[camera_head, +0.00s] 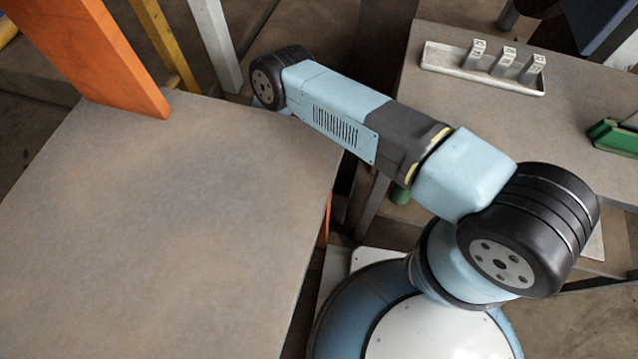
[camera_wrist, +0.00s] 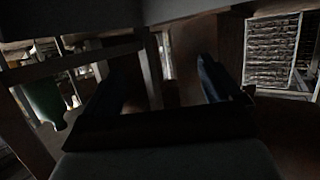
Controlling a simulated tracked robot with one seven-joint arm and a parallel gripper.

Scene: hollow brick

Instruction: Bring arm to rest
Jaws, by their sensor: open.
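My arm is the only thing the task names. In the head view it rises from my base and stretches to the upper left, with its far joint beside the back right corner of the left table (camera_head: 150,230). My gripper is hidden in the head view. In the wrist view my gripper (camera_wrist: 160,78) shows as two dark bluish fingers standing apart. Nothing shows held between them. The wrist view is dark, with beams and leg-like posts around the fingers.
The left table top is bare except for an orange post (camera_head: 95,50) at its back. The right table (camera_head: 440,110) bears a pale tray (camera_head: 445,62) with three upright metal blocks (camera_head: 503,62) and a green object (camera_head: 612,136). A yellow post (camera_head: 165,45) and white post (camera_head: 217,45) stand behind.

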